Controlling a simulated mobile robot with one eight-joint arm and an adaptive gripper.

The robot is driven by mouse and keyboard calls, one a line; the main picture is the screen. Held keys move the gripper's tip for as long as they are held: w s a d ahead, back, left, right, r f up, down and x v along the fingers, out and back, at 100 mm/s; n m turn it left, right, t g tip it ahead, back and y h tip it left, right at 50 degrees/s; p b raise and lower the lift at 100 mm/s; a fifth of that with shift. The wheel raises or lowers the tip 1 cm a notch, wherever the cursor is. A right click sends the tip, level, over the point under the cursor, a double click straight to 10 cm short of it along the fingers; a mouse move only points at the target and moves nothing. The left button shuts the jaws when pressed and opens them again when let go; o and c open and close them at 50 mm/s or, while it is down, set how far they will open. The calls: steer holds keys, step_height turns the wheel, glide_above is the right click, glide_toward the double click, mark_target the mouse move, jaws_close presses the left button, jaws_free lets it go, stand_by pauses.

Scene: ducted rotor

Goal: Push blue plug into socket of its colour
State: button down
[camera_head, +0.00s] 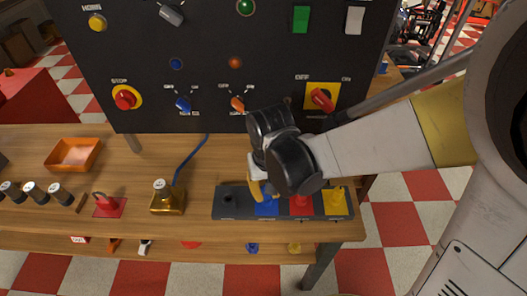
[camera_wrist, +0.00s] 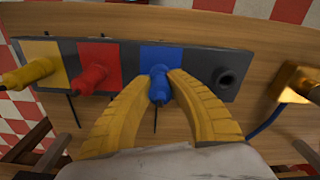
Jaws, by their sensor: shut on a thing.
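The blue plug (camera_wrist: 158,90) is between the two yellow fingers of my gripper (camera_wrist: 158,80), which are shut on it. Its far end meets the blue socket panel (camera_wrist: 160,54) on the dark socket strip (camera_wrist: 211,58). How deep it sits cannot be told. In the head view my gripper (camera_head: 262,186) is over the blue panel (camera_head: 266,209), hiding much of the plug. A red plug (camera_wrist: 90,78) stands at the red panel and a yellow plug (camera_wrist: 30,73) at the yellow panel.
A brass block (camera_head: 167,200) with a blue cable stands left of the strip. Farther left are a red switch (camera_head: 107,204), an orange tray (camera_head: 74,154) and several jars. A black control panel (camera_head: 215,75) rises behind. The wooden bench is clear between tray and brass block.

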steer(key=shift+f+b, duration=0.35)
steer(key=shift+f, duration=0.15)
steer(key=c, duration=1.3)
jaws_free()
steer(key=shift+o, duration=0.2)
steer(key=r, duration=1.2)
steer(key=shift+s, duration=0.3)
